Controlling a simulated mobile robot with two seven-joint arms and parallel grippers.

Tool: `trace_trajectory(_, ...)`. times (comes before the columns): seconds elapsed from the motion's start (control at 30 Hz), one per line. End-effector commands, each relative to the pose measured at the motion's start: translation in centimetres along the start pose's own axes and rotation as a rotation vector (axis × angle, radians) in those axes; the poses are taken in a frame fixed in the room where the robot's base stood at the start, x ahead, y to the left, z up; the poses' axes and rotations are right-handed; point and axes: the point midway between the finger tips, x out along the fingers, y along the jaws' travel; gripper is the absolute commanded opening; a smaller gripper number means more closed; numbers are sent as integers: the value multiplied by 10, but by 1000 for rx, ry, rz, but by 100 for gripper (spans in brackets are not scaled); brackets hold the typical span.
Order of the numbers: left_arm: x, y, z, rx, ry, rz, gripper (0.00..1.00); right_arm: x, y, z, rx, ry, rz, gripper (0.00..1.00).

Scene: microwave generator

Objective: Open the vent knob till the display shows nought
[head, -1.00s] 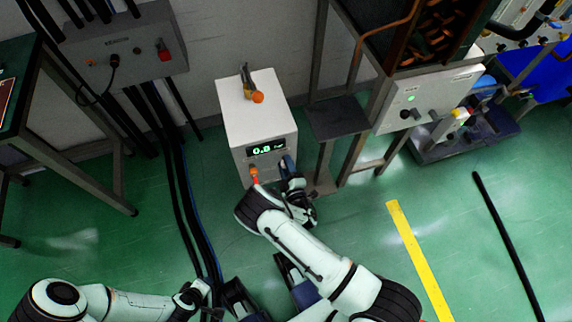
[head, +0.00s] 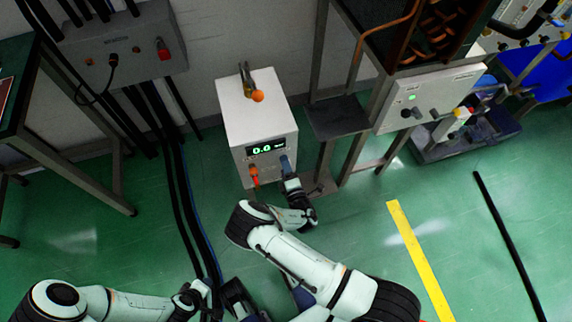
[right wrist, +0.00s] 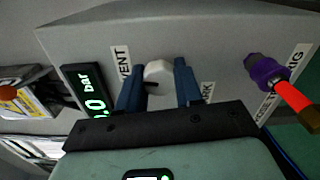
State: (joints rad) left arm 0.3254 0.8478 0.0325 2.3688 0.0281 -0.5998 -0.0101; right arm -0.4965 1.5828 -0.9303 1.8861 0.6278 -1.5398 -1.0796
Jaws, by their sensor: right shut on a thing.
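The white box (head: 262,112) stands on the floor by the wall. Its display (head: 265,148) reads 0.0 in the head view, and part of the display (right wrist: 88,90) shows with "bar" in the right wrist view. The white vent knob (right wrist: 158,72) is beside the VENT label. My right gripper (right wrist: 158,82) is shut on the knob, one blue finger on each side. In the head view my right gripper (head: 287,163) is at the box's front and hides the knob. My left gripper (head: 195,297) is low in the picture; its jaws are unclear.
A red-orange handle (head: 254,175) with a purple collar (right wrist: 265,70) sticks out of the same front panel. An orange-tipped valve (head: 257,95) is on top of the box. Cables (head: 185,200) run along the floor to the left; a metal frame (head: 338,118) stands close right.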

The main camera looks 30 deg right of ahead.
Motion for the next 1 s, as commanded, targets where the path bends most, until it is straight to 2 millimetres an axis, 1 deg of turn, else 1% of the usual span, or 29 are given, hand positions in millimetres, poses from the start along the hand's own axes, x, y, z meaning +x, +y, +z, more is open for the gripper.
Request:
trace_trajectory(0.03, 0, 0, 0, 0, -1, 0, 43, 0, 1, -3, -1, 8, 4, 5)
trace_trajectory(0.4, 0, 0, 1, 0, -2, -1, 43, 0, 1, -4, -1, 8, 3, 5)
trace_trajectory(0.43, 0, 0, 1, 0, -2, -1, 43, 0, 1, -4, -1, 8, 3, 45)
trace_trajectory(0.47, 0, 0, 1, 0, -2, -1, 43, 0, 1, -4, -1, 8, 3, 55)
trace_trajectory(0.5, 0, 0, 0, 0, -2, -1, 43, 0, 1, -3, -1, 7, 2, 61)
trace_trajectory(0.83, -1, 0, 0, 0, -1, 0, 43, -3, 0, -1, -3, 3, -1, 61)
trace_trajectory(0.93, -4, 2, 1, 2, -3, 3, 43, -13, 0, -1, -4, 2, -4, 61)
trace_trajectory(1.0, -8, 5, 2, 4, -5, 6, 43, -25, 0, -1, -4, 4, -4, 61)
